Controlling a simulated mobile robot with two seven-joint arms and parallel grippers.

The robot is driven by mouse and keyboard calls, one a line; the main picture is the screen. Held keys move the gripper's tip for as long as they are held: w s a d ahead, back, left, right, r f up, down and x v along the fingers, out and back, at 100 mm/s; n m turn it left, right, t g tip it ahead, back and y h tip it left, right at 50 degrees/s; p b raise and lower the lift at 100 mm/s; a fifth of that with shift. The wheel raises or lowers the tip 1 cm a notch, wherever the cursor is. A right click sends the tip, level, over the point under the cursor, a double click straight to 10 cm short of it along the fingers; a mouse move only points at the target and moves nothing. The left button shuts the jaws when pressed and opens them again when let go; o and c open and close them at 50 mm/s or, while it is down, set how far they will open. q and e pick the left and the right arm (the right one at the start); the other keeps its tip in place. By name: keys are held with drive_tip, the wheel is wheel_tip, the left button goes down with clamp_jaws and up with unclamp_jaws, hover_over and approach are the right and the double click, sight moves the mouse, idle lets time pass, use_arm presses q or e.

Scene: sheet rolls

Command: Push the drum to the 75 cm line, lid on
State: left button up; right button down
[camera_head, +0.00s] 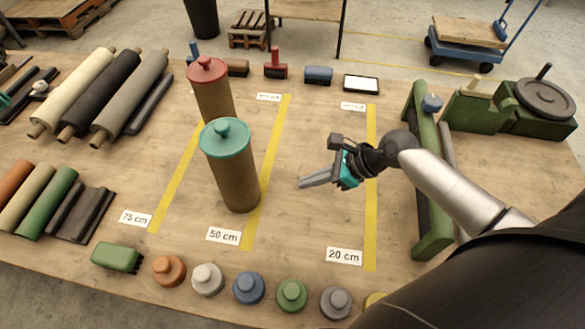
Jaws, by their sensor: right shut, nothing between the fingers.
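A tall brown drum (232,178) stands upright with its teal knobbed lid (226,138) on. Its base is at the left edge of the yellow 50 cm line (248,231). Another brown drum (215,102) with a red lid (207,71) stands behind it, near the far end of the yellow 75 cm line (172,190); its lower part is partly hidden. My right gripper (302,184) is shut and empty, to the right of the teal-lidded drum and apart from it, between the 50 cm and 20 cm lines. My left gripper is not in view.
The yellow 20 cm line (370,225) lies on the right. Several knobbed lids, such as a blue one (249,287), line the front edge. Sheet rolls (130,95) lie at the left. A green rail (428,175) stands at the right. The table between the 75 cm and 50 cm labels is clear.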

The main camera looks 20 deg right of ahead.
drive_tip(key=b, duration=0.2)
approach(258, 193)
drive_tip(key=f, duration=0.3)
drive_tip(key=shift+w+a+f, duration=0.1)
drive_tip(key=shift+a+f, duration=0.15)
drive_tip(key=shift+a, duration=0.05)
drive_tip(key=shift+w+a+r, duration=0.2)
drive_tip(key=shift+w+a, duration=0.5)
drive_tip(key=shift+a, duration=0.25)
drive_tip(key=shift+w+a, duration=0.35)
drive_tip(key=shift+a, duration=0.05)
